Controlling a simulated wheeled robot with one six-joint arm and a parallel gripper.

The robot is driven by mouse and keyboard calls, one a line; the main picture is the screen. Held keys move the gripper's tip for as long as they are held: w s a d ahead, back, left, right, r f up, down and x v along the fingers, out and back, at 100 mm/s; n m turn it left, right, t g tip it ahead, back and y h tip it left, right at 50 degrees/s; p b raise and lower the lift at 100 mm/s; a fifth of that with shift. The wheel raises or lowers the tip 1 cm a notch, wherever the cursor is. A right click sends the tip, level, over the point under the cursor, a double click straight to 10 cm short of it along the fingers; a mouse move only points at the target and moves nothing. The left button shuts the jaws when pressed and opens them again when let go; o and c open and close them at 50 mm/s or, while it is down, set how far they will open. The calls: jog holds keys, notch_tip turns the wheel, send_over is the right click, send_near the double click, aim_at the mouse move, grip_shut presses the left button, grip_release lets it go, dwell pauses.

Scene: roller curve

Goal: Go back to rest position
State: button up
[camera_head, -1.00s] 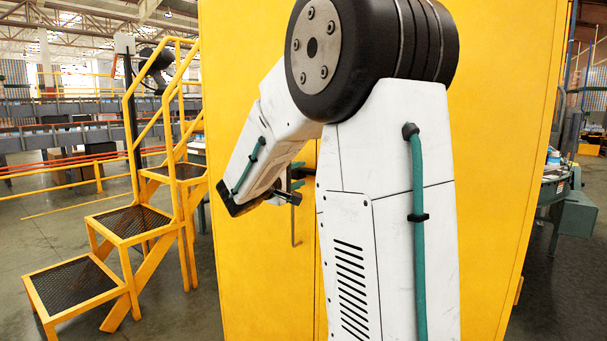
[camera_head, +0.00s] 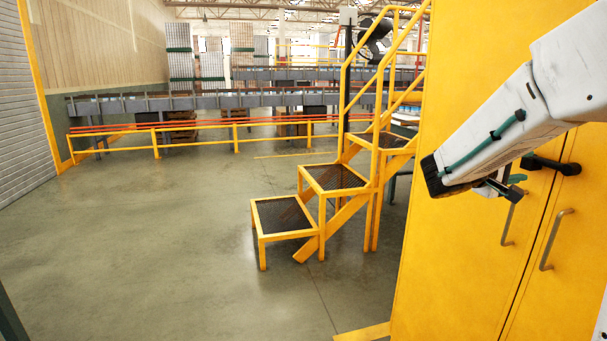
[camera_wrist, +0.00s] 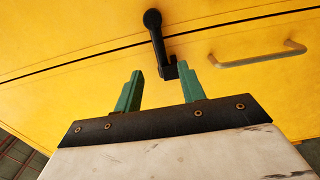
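My gripper (camera_wrist: 160,68) shows in the wrist view with its two green fingers spread apart and nothing held between them. Past the fingers is a yellow cabinet (camera_wrist: 75,95) with a black lever handle (camera_wrist: 157,38) at its door seam. I cannot tell whether a finger touches the lever. In the head view my gripper (camera_head: 511,187) is partly hidden at the end of my white arm, close in front of the cabinet (camera_head: 450,130). The black lever (camera_head: 550,164) is just to its right. My arm reaches in from the right edge.
Yellow steps (camera_head: 345,180) stand left of the cabinet, with a fan (camera_head: 374,38) behind them. Open floor (camera_head: 150,240) spreads to the left. A yellow rail (camera_head: 195,138) and a conveyor (camera_head: 210,100) cross the back. A shutter wall (camera_head: 22,110) is at far left.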

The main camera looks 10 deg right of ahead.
jog(key=s+a+f+m+g+y, duration=0.1)
jog(key=s+a+f+g+y, duration=0.1)
jog(key=s+a+f+y, duration=0.3)
jog(key=s+a+f+g+y, duration=0.25)
jog(key=s+f, duration=0.25)
jog(key=s, duration=0.3)
jog(key=s+a+f+t+y, duration=0.1)
jog(key=s+a+y, duration=0.4)
jog(key=a, duration=0.6)
jog(key=s+a+f+t+y, duration=0.1)
jog(key=s+a+t+y, duration=0.2)
jog(key=a, duration=0.9)
jog(key=s+y, duration=0.2)
jog(key=s, duration=0.1)
jog(key=shift+s+a+f, duration=0.2)
jog(key=shift+y, duration=0.25)
